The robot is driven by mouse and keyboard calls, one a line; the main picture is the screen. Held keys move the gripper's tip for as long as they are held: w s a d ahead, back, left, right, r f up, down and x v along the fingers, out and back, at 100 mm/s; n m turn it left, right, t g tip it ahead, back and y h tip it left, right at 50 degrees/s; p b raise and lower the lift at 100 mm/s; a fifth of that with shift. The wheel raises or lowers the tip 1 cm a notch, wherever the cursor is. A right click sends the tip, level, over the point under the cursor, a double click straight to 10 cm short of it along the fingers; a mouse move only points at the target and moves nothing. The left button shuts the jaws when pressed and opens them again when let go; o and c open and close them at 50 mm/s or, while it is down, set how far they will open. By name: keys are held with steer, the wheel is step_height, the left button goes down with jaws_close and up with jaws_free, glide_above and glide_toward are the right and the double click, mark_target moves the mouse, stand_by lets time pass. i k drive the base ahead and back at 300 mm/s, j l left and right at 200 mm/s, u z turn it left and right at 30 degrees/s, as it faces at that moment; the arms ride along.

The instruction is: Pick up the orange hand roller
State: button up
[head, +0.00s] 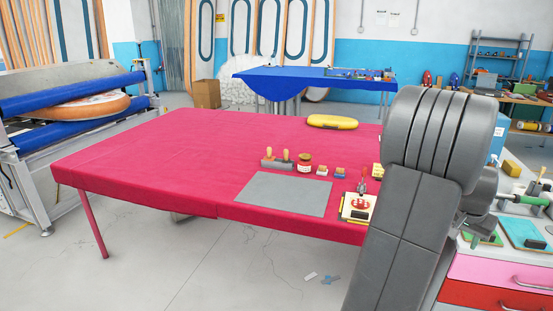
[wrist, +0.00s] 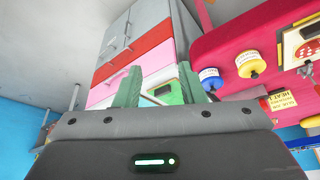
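I cannot make out an orange hand roller for certain in either view. My gripper (wrist: 160,92) shows in the wrist view with its two green fingers apart and nothing held between them. Beyond the fingers is a cabinet top with a green mat and a small dark item (wrist: 160,90), too small to name. In the head view my grey arm covers the right side and hides part of the pink table and cabinet. A green bar (head: 525,198) shows beside the arm; I cannot tell what it is.
The pink-covered table (head: 140,150) bears a grey mat (head: 285,194), a yellow bundle (head: 332,122) and small tools and jars. A cabinet with pink and red drawers (head: 500,270) stands at right. A roller machine (head: 60,100) is at left. The table's left half is clear.

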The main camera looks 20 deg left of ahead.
mark_target(268, 157)
steer(key=i+j+u, duration=0.1)
steer(key=u, duration=0.3)
steer(key=i+u, duration=0.3)
steer(key=u, duration=0.15)
steer(key=i+u, duration=0.2)
steer(key=u, duration=0.2)
steer(key=i+l+u, duration=0.1)
steer(key=i, duration=0.35)
steer(key=i+l+u, duration=0.1)
steer(key=i+l, duration=0.25)
steer(key=i+l+u, duration=0.1)
steer(key=i+l, duration=0.15)
steer(key=i, duration=0.25)
